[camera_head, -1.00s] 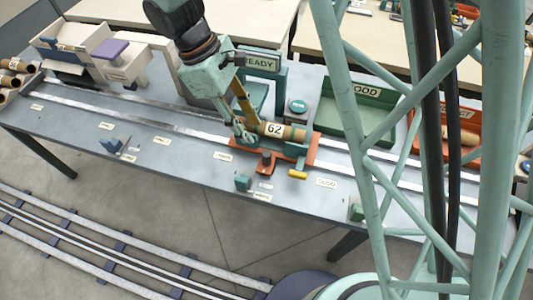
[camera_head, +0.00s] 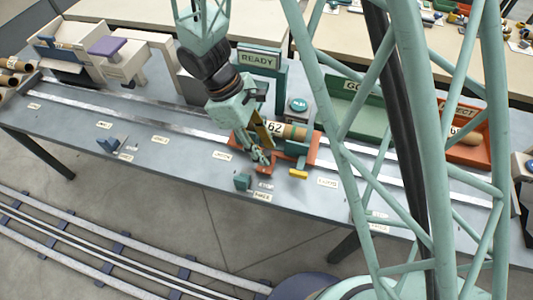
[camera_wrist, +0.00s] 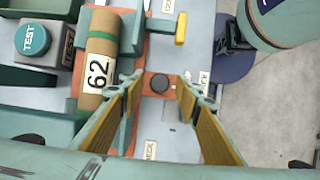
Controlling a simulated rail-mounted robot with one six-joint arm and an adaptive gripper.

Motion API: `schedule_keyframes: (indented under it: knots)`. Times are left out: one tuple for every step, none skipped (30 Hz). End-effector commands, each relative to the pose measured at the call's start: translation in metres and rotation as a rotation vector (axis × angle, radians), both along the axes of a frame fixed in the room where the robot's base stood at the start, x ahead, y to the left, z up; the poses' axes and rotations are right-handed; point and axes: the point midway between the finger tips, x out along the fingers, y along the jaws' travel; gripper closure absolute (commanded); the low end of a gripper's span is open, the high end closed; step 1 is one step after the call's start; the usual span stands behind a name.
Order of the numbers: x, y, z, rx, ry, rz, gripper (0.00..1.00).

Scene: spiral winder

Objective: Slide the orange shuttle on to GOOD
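The orange shuttle (camera_head: 314,150) sits on the rails and carries a brown tube marked 62 with a green band (camera_head: 292,131). Its front tab with a dark round knob (camera_wrist: 160,83) shows in the wrist view. My gripper (camera_head: 262,158) is low over that front tab. In the wrist view my gripper (camera_wrist: 158,80) is open, with one yellow-padded finger on each side of the knob. I see a gap between knob and fingers. The green GOOD bin (camera_head: 372,123) stands behind the rails to the right, partly hidden. A small label (camera_head: 327,182), perhaps GOOD, lies right of the shuttle.
The READY frame (camera_head: 259,60) and a TEST button (camera_head: 298,105) stand behind the shuttle. An orange REJECT bin (camera_head: 470,152) is further right. A yellow handle (camera_head: 298,174) and a green block (camera_head: 243,182) are near the front edge. My lattice column hides part of the right side.

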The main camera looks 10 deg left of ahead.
Motion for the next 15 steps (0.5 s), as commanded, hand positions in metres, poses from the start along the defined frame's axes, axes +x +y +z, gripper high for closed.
schedule_keyframes:
  knots:
    - [-0.001,-0.003,-0.006,-0.002,0.002,0.001,0.69]
    - [-0.001,-0.003,-0.008,-0.002,0.002,0.001,0.69]
    - [-0.001,-0.004,-0.010,-0.002,0.001,0.002,0.69]
    - [-0.001,-0.005,-0.012,-0.001,0.001,0.002,0.69]
    - [-0.001,-0.005,-0.013,0.000,0.000,0.001,0.69]
    - [-0.001,-0.006,-0.015,0.000,0.000,0.001,0.69]
    - [-0.001,-0.006,-0.016,0.000,0.000,0.001,0.69]
    - [-0.001,-0.007,-0.017,0.000,0.000,0.001,0.69]
    - [-0.001,-0.007,-0.017,0.000,0.000,0.001,0.69]
    - [-0.001,-0.007,-0.018,0.000,0.000,0.001,0.69]
    - [-0.001,-0.007,-0.018,0.000,0.000,0.001,0.69]
    - [-0.001,-0.007,-0.018,0.000,0.000,0.001,0.69]
    - [-0.001,-0.007,-0.018,0.000,0.000,0.001,0.69]
    - [-0.001,-0.007,-0.018,0.000,0.000,0.001,0.69]
    - [-0.001,-0.007,-0.018,0.000,0.000,0.001,0.69]
